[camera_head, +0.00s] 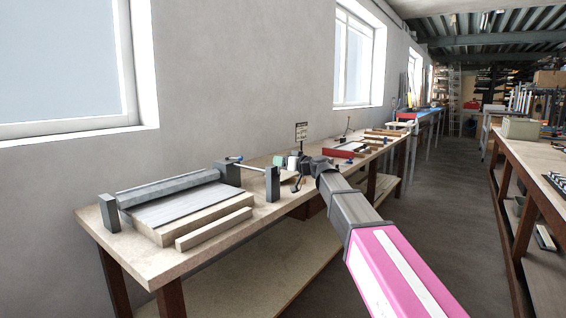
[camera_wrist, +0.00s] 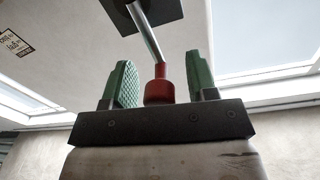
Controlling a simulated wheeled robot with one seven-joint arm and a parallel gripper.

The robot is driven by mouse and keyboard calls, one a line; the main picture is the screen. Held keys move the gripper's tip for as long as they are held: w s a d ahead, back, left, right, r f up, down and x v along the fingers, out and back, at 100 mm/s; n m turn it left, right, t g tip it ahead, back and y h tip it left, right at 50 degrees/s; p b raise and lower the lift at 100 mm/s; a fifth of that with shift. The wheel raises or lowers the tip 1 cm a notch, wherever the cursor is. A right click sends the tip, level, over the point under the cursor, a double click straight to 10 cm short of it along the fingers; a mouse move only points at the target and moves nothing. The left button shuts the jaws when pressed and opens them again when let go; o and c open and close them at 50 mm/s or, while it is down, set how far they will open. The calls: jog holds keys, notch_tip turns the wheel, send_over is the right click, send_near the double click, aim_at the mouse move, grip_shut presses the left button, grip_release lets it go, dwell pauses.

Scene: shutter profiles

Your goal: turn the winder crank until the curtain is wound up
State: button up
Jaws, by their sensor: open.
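The curtain (camera_head: 180,207) is a grey slatted sheet lying on a wooden board at the left of the bench, in front of a grey roller (camera_head: 168,188). In the wrist view a red knob (camera_wrist: 159,88) on a slanting metal rod (camera_wrist: 145,32) shows between the green fingers of my gripper (camera_wrist: 162,83); it looks like the crank handle. The fingers stand apart with gaps on both sides of the knob. In the head view my gripper (camera_head: 288,163) is small, partly hidden by my arm, and the red knob cannot be made out there.
A loose wooden strip (camera_head: 214,229) lies along the bench's front. Further along are a small sign (camera_head: 301,132) and a red tray (camera_head: 346,150). The aisle right of the bench is clear.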

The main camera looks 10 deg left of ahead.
grip_shut()
jog(key=shift+s, duration=0.1)
jog(key=s+a+f+n, duration=0.1)
jog(key=s+f+n, duration=0.2)
jog(key=n, duration=0.6)
jog(key=s+a+f+n, duration=0.1)
jog(key=s+f+n, duration=0.2)
jog(key=n, duration=0.7)
jog(key=shift+a+f+n+g+y, duration=0.15)
jog(key=shift+f+n+g+y, duration=0.15)
jog(key=shift+f+g, duration=0.1)
dwell(0.4)
jog(key=shift+w+r, duration=0.1)
